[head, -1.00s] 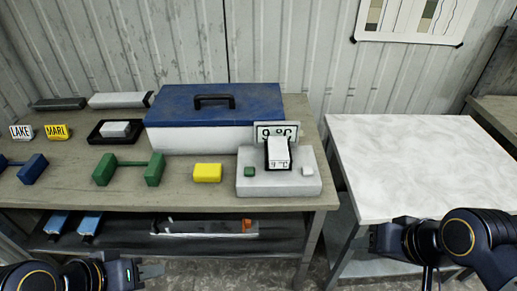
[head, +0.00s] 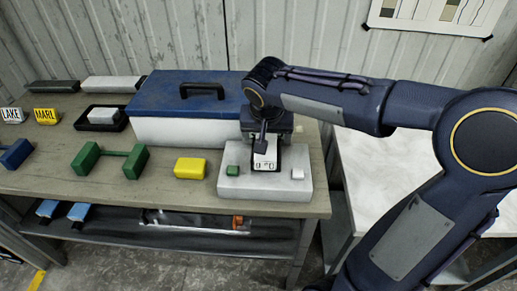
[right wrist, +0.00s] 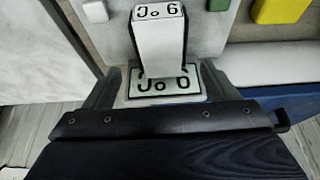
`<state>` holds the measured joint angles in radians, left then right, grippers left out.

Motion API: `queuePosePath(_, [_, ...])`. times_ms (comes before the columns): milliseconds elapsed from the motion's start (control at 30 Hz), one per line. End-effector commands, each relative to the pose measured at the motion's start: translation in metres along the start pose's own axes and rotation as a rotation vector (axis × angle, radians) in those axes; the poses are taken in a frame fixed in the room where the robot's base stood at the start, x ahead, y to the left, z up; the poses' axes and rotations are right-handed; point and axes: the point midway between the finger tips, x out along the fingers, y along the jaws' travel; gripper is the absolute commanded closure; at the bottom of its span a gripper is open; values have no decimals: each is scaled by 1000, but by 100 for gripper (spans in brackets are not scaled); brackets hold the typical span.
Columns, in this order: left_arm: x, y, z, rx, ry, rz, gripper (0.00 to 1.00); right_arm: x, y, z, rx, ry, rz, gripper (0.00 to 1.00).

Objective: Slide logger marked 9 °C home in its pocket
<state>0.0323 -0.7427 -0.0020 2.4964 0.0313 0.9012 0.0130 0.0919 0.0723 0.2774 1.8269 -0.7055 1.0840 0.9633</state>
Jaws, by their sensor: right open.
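The logger marked 9 °C (head: 264,160) is a white box in a dark pocket (head: 285,160) on a pale grey block (head: 265,190). Its lower part and exact seating are hard to see. In the right wrist view the logger (right wrist: 159,38) shows its label upside down, with a white 9 °C plate (right wrist: 168,84) beside it. My right gripper (head: 266,138) is over the block at the logger's far side, covering the plate in the head view. In the right wrist view its two fingers (right wrist: 166,88) are apart, with the plate between them and nothing held. My left gripper is out of view.
The block carries a green stud (head: 232,171) and a white stud (head: 298,174). A blue-lidded case (head: 165,95) stands just behind left. A pale side table (head: 385,165) is at right.

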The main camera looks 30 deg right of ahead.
Motion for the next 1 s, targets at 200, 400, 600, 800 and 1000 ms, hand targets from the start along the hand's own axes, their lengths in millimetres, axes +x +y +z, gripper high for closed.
queuePosePath(200, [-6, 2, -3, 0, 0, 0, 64, 28, -1, -2, -1, -6, 3, 20])
queuePosePath(400, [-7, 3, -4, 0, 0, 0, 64, 55, -2, -2, -1, -5, 1, 20])
queuePosePath(600, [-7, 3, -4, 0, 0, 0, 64, 59, -2, -2, -1, -1, -1, 20])
queuePosePath(800, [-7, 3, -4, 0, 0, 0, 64, 59, -2, -2, -1, -1, -1, 20])
queuePosePath(1000, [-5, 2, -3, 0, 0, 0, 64, 61, -2, -2, -1, -1, -1, 20])
